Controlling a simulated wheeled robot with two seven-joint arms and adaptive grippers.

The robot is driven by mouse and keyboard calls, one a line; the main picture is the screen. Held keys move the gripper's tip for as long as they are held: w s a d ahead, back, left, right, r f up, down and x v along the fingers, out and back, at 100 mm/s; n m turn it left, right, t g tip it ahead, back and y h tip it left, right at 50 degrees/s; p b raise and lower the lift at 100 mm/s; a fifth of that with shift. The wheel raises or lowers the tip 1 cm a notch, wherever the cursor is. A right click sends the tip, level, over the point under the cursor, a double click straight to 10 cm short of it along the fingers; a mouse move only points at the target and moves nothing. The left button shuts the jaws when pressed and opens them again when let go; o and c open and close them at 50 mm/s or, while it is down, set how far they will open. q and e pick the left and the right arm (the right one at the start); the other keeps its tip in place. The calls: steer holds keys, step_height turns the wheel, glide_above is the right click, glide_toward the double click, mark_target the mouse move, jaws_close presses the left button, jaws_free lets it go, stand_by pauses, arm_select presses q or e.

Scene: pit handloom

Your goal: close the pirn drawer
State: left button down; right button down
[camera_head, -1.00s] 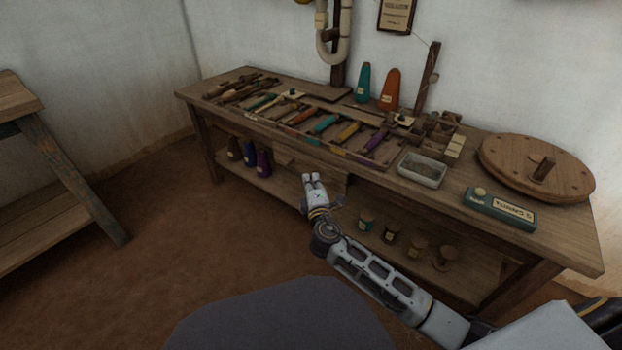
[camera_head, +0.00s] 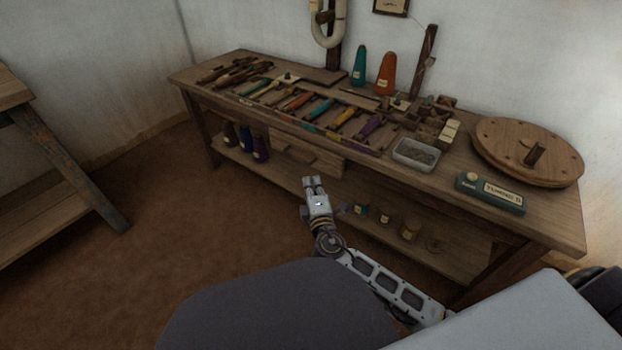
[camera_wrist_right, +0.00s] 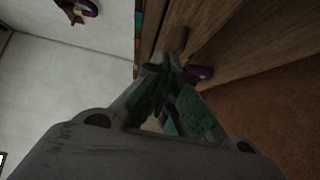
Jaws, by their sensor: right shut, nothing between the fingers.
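The pirn drawer (camera_head: 318,157) is the plain wooden front under the bench top's front edge in the head view. In the right wrist view the dark green-grey fingers (camera_wrist_right: 166,72) meet near brown wooden boards (camera_wrist_right: 245,45), with a purple item beside the tips. My left gripper does not show.
The wooden bench (camera_head: 545,222) carries a compartment tray of coloured pirns, cones, a metal tray (camera_head: 416,155), a green box (camera_head: 490,195) and a round wooden disc (camera_head: 510,150). Its lower shelf holds bottles and spools. Open floor (camera_head: 200,220) lies in front, left of my arm.

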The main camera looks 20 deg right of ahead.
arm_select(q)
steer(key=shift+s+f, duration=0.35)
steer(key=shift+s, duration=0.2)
